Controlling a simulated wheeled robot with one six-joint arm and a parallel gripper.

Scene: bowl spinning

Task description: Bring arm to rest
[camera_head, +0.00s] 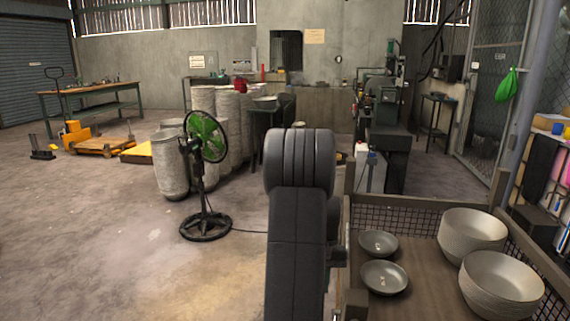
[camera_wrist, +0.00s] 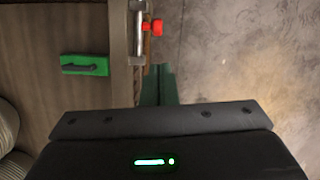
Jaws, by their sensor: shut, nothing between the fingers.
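My gripper (camera_wrist: 161,72) shows in the wrist view as two narrow dark green fingers close together, beyond the black gripper body. It is shut and empty. It points along the edge of a wooden cart top, over the grey floor side. In the head view my dark arm stands upright in the middle, left of the wooden cart (camera_head: 420,285). I cannot make out the gripper's fingers in that view.
Two stacks of pale bowls (camera_head: 502,283) and two small grey bowls (camera_head: 383,277) sit on the cart. A green block with a dark handle (camera_wrist: 85,65) and a red-knobbed metal fitting (camera_wrist: 153,27) lie near the gripper. A green fan (camera_head: 206,137) stands left; floor there is open.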

